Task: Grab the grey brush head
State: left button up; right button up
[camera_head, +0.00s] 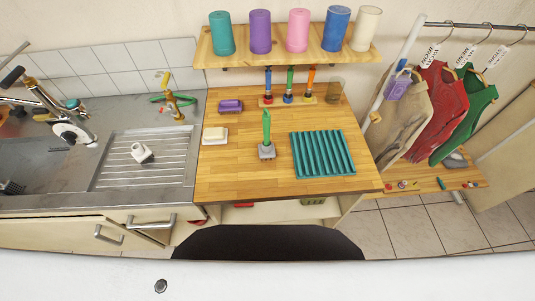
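A brush with an upright green handle (266,125) and a grey head (267,152) stands on the wooden counter (230,178), left of the teal ribbed mat. The grey head rests on the wood at the handle's lower end. A separate small light grey piece (141,152) lies on the ribbed drainboard of the sink; I cannot tell for certain what it is. Neither of my grippers shows in the head view.
The teal ribbed mat (322,154) lies at the counter's right. A white block (215,135) and a purple sponge (230,106) lie at its left. Small coloured brushes stand in a wooden holder (288,100) at the back. A shelf (280,55) with several cups overhangs. The counter's front is clear.

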aim_at(264, 152)
jog(key=k+j+z, duration=0.65)
jog(key=k, duration=0.2)
jog(key=k+z, duration=0.35)
jog(key=k+j, duration=0.05)
jog(key=k, duration=0.05)
